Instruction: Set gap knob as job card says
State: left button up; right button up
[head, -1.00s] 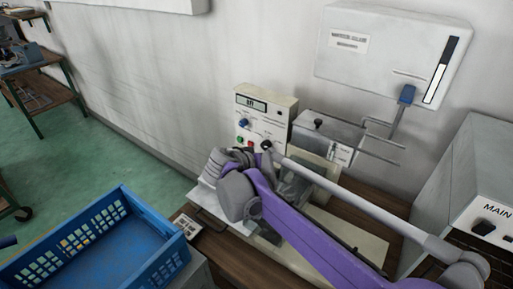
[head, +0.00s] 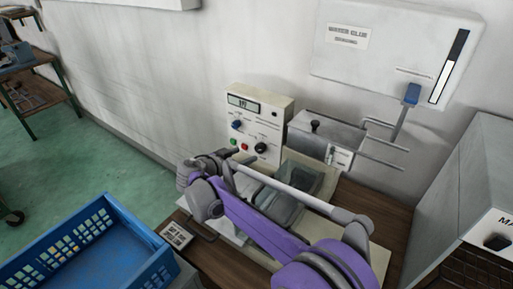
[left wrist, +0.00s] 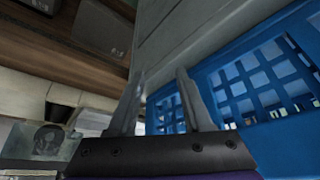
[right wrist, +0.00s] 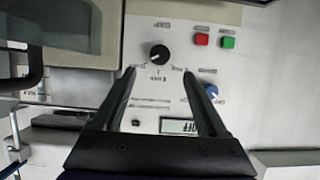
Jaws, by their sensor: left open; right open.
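The pale control panel (head: 280,103) stands against the wall. It has a display (head: 243,103), a blue knob (head: 236,124), green and red buttons and a black knob (head: 261,147). In the right wrist view the black knob (right wrist: 160,52) lies just beyond and between the fingertips of my open, empty right gripper (right wrist: 159,73). Its pointer mark and scale are too small to read surely; the display (right wrist: 180,126) seems to read OFF. A small printed card (head: 177,235) lies on the bench, its writing unreadable. My left gripper (left wrist: 161,75) is open and empty, near a blue crate (left wrist: 215,95).
The blue crate (head: 110,262) is at lower left. Right of the panel is a grey box (head: 325,131) with wire prongs beside it. A white wall cabinet (head: 390,50) with a blue lever hangs above. A grey unit (head: 455,190) stands at right.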

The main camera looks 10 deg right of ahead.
aim_at(258, 149)
jog(key=x, duration=0.9)
jog(key=shift+w+d+f, duration=0.15)
jog(key=shift+c, duration=0.3)
grip_shut()
